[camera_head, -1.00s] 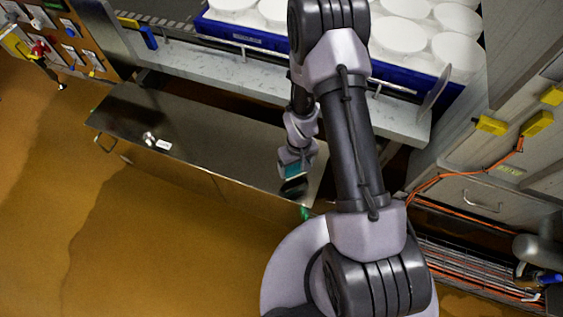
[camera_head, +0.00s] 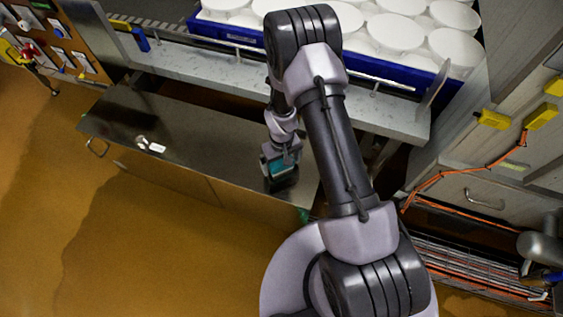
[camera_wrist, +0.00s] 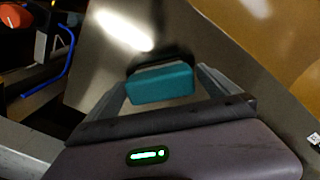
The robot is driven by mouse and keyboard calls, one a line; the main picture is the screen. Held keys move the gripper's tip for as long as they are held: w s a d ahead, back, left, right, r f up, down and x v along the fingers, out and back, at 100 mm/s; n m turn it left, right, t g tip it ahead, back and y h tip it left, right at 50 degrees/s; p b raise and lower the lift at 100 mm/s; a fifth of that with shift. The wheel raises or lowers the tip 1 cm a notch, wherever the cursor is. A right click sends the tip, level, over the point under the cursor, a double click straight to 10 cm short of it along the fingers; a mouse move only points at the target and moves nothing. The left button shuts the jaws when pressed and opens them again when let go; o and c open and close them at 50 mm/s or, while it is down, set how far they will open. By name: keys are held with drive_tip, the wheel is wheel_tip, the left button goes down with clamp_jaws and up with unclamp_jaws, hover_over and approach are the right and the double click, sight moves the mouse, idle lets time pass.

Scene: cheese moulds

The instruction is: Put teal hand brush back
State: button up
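The teal hand brush (camera_head: 279,167) is at my gripper (camera_head: 282,160), over the right part of the dark steel bench top (camera_head: 200,128). A black part of the brush shows beyond the teal block. I cannot tell whether the brush touches the bench top or hangs just above it.
Small white items (camera_head: 150,145) lie on the bench's left part. Behind it, a pale counter (camera_head: 215,75) carries a blue tray (camera_head: 385,73) of white round moulds. Cabinets with an orange cable (camera_head: 455,180) stand at right. Open floor (camera_head: 130,240) lies in front.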

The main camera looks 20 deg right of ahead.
wheel_tip(320, 180, up, 32)
drive_tip(key=s+m+t+p, duration=0.1)
drive_tip(key=m+t+p, duration=0.1)
drive_tip(key=p, duration=0.2)
drive_tip(key=s+a+r+m+t+y, duration=0.1)
drive_tip(key=s+a+r+m+t, duration=0.1)
drive_tip(key=s+r, duration=0.6)
drive_tip(key=s+a+r+m+t+y, duration=0.1)
drive_tip(key=s+a+r+m, duration=0.1)
drive_tip(key=s+r, duration=0.6)
drive_tip(key=shift+s+r+t, duration=0.25)
drive_tip(key=shift+s+t, duration=0.15)
drive_tip(key=shift+s, duration=0.6)
